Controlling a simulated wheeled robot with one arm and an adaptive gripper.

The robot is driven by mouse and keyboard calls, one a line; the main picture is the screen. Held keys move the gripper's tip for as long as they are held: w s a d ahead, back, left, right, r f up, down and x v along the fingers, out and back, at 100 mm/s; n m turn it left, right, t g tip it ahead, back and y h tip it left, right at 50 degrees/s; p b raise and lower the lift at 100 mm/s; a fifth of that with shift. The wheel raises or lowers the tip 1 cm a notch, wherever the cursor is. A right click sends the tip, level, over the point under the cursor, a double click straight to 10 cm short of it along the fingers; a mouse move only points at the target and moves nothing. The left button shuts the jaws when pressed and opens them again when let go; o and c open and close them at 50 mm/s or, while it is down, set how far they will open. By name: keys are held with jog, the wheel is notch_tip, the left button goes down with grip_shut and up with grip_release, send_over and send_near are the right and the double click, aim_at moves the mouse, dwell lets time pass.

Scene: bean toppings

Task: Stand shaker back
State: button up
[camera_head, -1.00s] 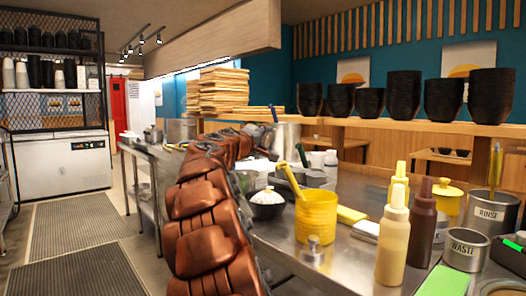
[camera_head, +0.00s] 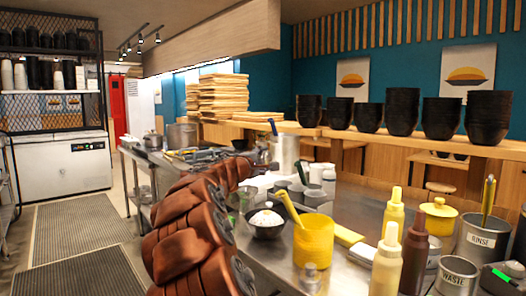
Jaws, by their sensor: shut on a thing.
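My brown segmented arm (camera_head: 190,240) rises from the bottom and reaches away over the counter. My gripper (camera_head: 263,153) is small and dark at its far end, mostly hidden behind the arm links. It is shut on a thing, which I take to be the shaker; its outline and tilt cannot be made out. A small steel piece with a knobbed top (camera_head: 310,278) stands on the counter in front of the yellow container (camera_head: 315,242); I cannot tell what it is. Pale cylinders (camera_head: 315,173) stand farther back on the steel counter (camera_head: 352,275).
A black bowl with white contents (camera_head: 266,222) sits left of the yellow container. Squeeze bottles (camera_head: 386,262), a brown bottle (camera_head: 414,258), a yellow lidded pot (camera_head: 438,216), and the RINSE (camera_head: 482,240) and WASTE (camera_head: 457,277) cans crowd the right. Black bowls (camera_head: 403,111) line the back ledge.

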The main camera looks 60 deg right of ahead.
jog(key=r+n+p, duration=0.1)
jog(key=n+p, duration=0.1)
jog(key=p, duration=0.2)
jog(key=n+p, duration=0.3)
jog(key=p, duration=0.2)
jog(key=n+p, duration=0.4)
jog(key=p, duration=0.4)
jog(key=shift+n, duration=0.3)
jog(key=n+p, duration=0.2)
jog(key=p, duration=0.2)
jog(key=n+p, duration=0.3)
jog(key=p, duration=0.2)
jog(key=shift+g+y, duration=0.3)
jog(key=shift+f+n+p, duration=0.3)
jog(key=shift+n+p, duration=0.2)
jog(key=shift+p, duration=0.55)
jog(key=shift+w+f, duration=0.1)
